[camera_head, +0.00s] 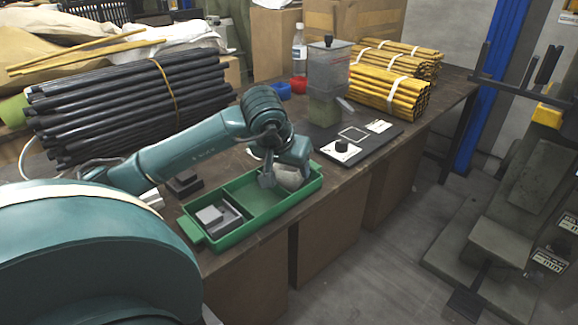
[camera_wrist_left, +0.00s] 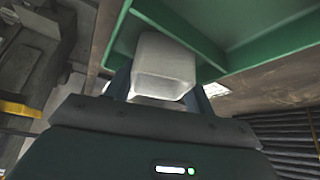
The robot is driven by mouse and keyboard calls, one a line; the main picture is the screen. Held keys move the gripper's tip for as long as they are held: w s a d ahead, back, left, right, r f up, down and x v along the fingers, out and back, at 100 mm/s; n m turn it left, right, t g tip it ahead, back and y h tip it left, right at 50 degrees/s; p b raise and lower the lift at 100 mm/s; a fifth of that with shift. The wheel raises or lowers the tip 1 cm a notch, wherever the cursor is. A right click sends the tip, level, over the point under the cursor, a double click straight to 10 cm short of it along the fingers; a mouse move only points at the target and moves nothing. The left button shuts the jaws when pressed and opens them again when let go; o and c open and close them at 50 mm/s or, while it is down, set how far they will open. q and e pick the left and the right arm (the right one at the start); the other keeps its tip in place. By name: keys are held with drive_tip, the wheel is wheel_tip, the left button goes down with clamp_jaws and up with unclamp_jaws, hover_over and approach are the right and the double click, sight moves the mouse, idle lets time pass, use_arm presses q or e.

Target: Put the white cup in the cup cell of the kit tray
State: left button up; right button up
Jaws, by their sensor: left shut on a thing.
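The white cup (camera_head: 288,178) is a pale, square-sided cup at the right end of the green kit tray (camera_head: 221,242). My left gripper (camera_head: 284,179) reaches down there and is shut on the cup. In the left wrist view the cup (camera_wrist_left: 166,66) shows tilted between the two fingers, with its rim facing the camera and green tray walls (camera_wrist_left: 250,60) close by. I cannot tell whether the cup touches the tray floor. The tray's middle cell is empty. Its left cell holds a grey block (camera_head: 211,215). My right gripper is not in view.
Black rods (camera_head: 130,105) and yellow rods (camera_head: 390,90) lie bundled behind. A blue bowl (camera_head: 281,91), red cup (camera_head: 299,84) and bottle (camera_head: 299,52) stand farther back. The table's front edge is close to the tray.

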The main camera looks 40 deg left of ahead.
use_arm(q)
drive_tip(key=shift+f, duration=0.2)
drive_tip(key=o, duration=0.8)
drive_tip(key=shift+c, duration=0.2)
drive_tip(key=shift+s+r, duration=0.1)
drive_tip(key=shift+r, duration=0.4)
drive_tip(key=p+v, duration=0.3)
drive_tip(key=v, duration=0.8)
drive_tip(key=shift+r, duration=0.2)
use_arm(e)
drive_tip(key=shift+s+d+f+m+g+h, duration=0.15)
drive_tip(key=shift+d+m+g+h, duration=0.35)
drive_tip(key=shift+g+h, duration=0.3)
use_arm(q)
drive_tip(key=shift+s+d, duration=0.1)
drive_tip(key=shift+d, duration=0.05)
